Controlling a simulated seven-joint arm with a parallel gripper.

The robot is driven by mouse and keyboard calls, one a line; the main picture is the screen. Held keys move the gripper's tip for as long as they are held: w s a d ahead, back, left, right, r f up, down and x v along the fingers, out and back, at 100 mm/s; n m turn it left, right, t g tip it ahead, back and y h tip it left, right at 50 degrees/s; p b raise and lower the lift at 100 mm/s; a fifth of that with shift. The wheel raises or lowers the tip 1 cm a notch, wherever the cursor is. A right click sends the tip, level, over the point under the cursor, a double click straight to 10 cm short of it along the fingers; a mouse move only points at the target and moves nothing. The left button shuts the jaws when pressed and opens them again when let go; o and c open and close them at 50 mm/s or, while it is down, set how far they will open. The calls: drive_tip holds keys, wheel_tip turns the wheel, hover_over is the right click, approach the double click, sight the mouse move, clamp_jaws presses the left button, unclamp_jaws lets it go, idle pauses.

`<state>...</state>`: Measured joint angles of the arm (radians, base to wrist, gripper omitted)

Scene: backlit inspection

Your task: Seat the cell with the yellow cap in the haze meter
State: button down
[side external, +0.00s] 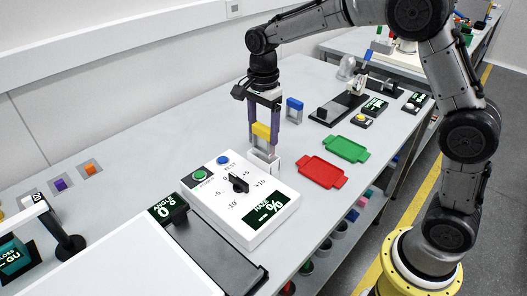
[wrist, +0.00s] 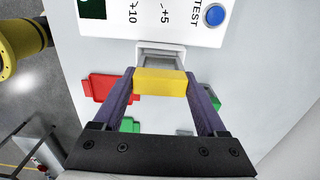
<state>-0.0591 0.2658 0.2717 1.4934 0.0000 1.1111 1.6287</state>
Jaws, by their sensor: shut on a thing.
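My gripper (side external: 263,140) points down with its purple fingers shut on the yellow-capped cell (side external: 261,130). The yellow cap also shows between the fingertips in the wrist view (wrist: 160,82). The haze meter (side external: 225,217) is a white box with a dial, buttons and a lit display; its edge shows in the wrist view (wrist: 180,28). Its white-walled holder (side external: 265,168) sits at the far end, directly below the cell, and shows as a rectangular opening in the wrist view (wrist: 163,50). The cell looks upright. I cannot tell whether its lower end is inside the holder.
A blue-capped cell (side external: 294,106) stands behind my gripper. A red tray (side external: 322,171) and a green tray (side external: 345,149) lie to the right. A black instrument (side external: 340,106) stands farther back. A dark angle device (side external: 200,250) is in front of the meter.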

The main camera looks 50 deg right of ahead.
sight(264, 145)
drive_tip(key=shift+f, duration=2.4)
drive_tip(key=shift+f, duration=0.2)
unclamp_jaws()
drive_tip(key=shift+r, duration=0.1)
